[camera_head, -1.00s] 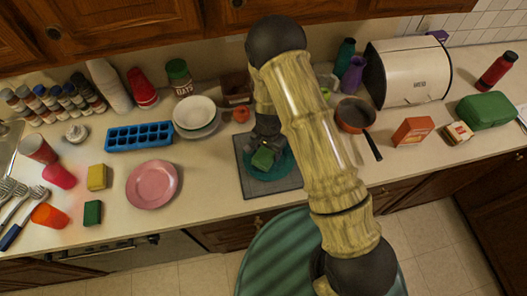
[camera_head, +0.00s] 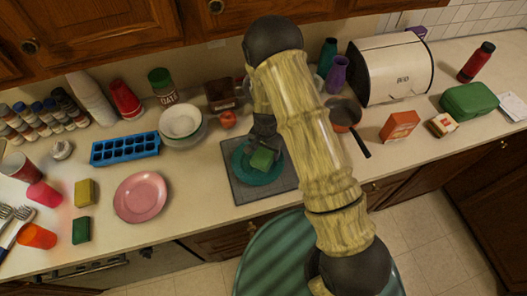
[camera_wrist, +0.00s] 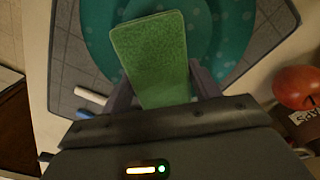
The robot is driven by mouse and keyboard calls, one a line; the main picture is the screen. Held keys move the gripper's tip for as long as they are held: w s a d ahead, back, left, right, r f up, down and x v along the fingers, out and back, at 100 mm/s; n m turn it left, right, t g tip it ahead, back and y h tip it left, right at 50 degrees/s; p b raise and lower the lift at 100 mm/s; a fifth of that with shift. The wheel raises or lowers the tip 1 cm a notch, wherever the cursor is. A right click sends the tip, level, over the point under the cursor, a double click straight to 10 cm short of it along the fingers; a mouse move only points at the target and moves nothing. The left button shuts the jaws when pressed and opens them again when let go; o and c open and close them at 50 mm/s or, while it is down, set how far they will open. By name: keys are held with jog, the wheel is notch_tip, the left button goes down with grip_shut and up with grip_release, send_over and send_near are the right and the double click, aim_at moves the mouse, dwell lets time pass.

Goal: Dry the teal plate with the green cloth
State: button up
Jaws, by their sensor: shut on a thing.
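The teal plate (camera_head: 243,176) lies on a dark grey mat (camera_head: 228,192) on the counter. In the wrist view the plate (camera_wrist: 235,30) shows pale round spots like water drops. The green cloth (camera_head: 262,159) is a small block-like pad; it also shows in the wrist view (camera_wrist: 150,50). My gripper (camera_head: 265,143) is shut on the cloth, with a finger on each side of it in the wrist view (camera_wrist: 164,92). The cloth is over the plate, right of its middle in the head view. Whether its underside touches the plate is hidden.
A pink plate (camera_head: 140,196) and a blue ice tray (camera_head: 125,149) are to the left. A white bowl (camera_head: 181,120) and a red fruit (camera_head: 228,118) stand behind. A pan (camera_head: 343,113) is right of my arm. Bare counter lies between the pink plate and the mat.

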aim_at(258, 156)
jog(key=shift+s+a, duration=0.55)
jog(key=shift+a, duration=0.2)
jog(key=shift+s+a, duration=0.55)
jog(key=shift+a, duration=0.2)
jog(key=shift+s+a+f+p, duration=0.1)
jog(key=shift+s+a+p, duration=0.05)
jog(key=shift+s+a, duration=0.5)
jog(key=shift+s+a+f+p, duration=0.15)
jog(key=shift+s+a, duration=0.25)
jog(key=shift+a, duration=0.4)
jog(key=shift+d+r, duration=0.1)
jog(key=shift+w+d+r, duration=0.1)
jog(key=shift+w+d, duration=0.4)
jog(key=shift+d, duration=0.25)
jog(key=shift+w+d+r, duration=0.1)
jog(key=shift+w+d, duration=0.4)
jog(key=shift+d, duration=0.2)
